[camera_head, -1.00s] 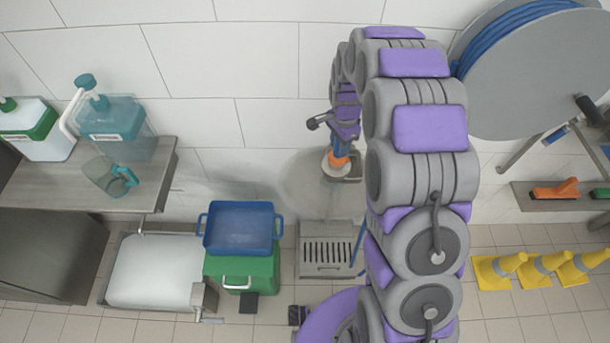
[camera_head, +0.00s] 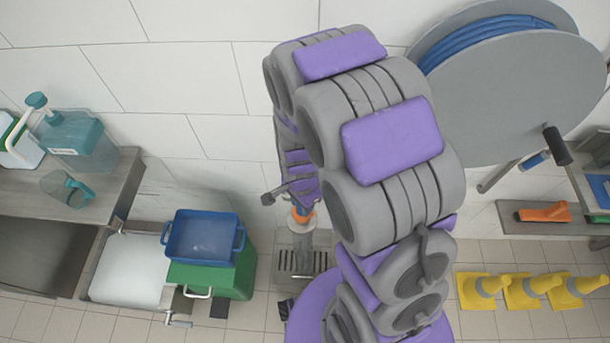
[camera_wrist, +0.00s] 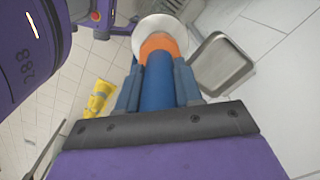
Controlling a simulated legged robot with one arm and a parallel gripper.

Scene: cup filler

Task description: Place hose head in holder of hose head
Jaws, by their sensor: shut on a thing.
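The hose head (camera_wrist: 158,82) has a blue body, an orange collar and a pale round disc at its far end. My gripper (camera_wrist: 158,70) is shut on the blue body, one finger on each side in the wrist view. In the head view the orange collar (camera_head: 302,216) shows below my gripper, above the floor grate; my arm hides much of the gripper. A grey metal tray-like fixture (camera_wrist: 221,64), possibly the holder, is at the white wall, right of the disc in the wrist view. Whether they touch I cannot tell.
A hose reel (camera_head: 510,90) with blue hose is at the upper right. Yellow cones (camera_head: 520,290) stand at lower right. A blue bin (camera_head: 203,238) on a green crate (camera_head: 215,277) and a bench (camera_head: 110,190) with bottles are at left. A floor grate (camera_head: 290,262) lies below.

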